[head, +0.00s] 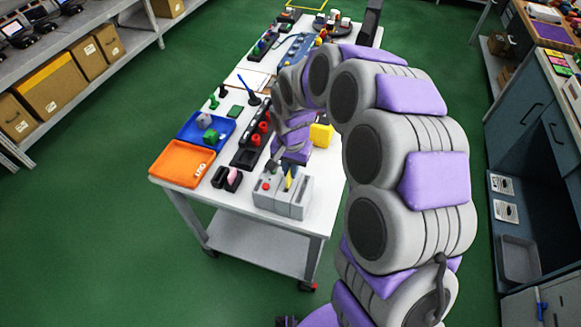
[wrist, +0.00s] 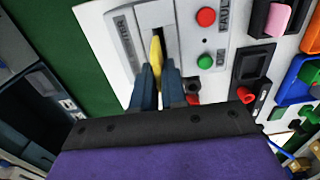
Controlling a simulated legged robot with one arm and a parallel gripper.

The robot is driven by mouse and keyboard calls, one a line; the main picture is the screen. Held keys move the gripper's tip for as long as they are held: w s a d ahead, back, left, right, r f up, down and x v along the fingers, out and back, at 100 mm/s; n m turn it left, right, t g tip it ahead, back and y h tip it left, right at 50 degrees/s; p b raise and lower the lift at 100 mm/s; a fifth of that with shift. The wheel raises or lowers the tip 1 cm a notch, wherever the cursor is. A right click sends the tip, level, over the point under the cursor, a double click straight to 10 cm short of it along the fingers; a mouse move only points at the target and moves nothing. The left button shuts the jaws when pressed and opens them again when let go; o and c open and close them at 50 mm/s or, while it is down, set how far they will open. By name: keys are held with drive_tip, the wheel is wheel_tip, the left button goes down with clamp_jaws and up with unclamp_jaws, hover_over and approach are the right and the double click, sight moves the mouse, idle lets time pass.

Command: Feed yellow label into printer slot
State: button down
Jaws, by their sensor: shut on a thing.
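The printer (head: 268,199) is a grey box at the near edge of the white table, and its face fills the upper middle of the wrist view (wrist: 188,45). It has a dark slot (wrist: 157,33), a red FAULT button and a green ON button. My gripper (wrist: 157,77) is shut on the yellow label (wrist: 156,54), a thin upright strip. The label's far end overlaps the slot's mouth; how deep it sits, I cannot tell. In the head view the label (head: 290,178) shows as a small yellow sliver at the printer's top. My fingers are mostly hidden there.
On the white table (head: 214,193), an orange tray (head: 181,162) and a blue tray (head: 190,131) stand left of the printer. A black strip with red knobs (head: 251,142) lies behind it, and a yellow block (head: 321,135) beside my arm. Green floor around the table is clear.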

drive_tip(key=shift+d, duration=0.35)
drive_tip(key=shift+a, duration=0.1)
drive_tip(key=shift+a, duration=0.1)
drive_tip(key=shift+a, duration=0.4)
drive_tip(key=shift+d+f, duration=0.2)
drive_tip(key=shift+d, duration=0.05)
drive_tip(key=shift+a+f, duration=0.15)
drive_tip(key=shift+f, duration=0.25)
drive_tip(key=shift+f, duration=1.35)
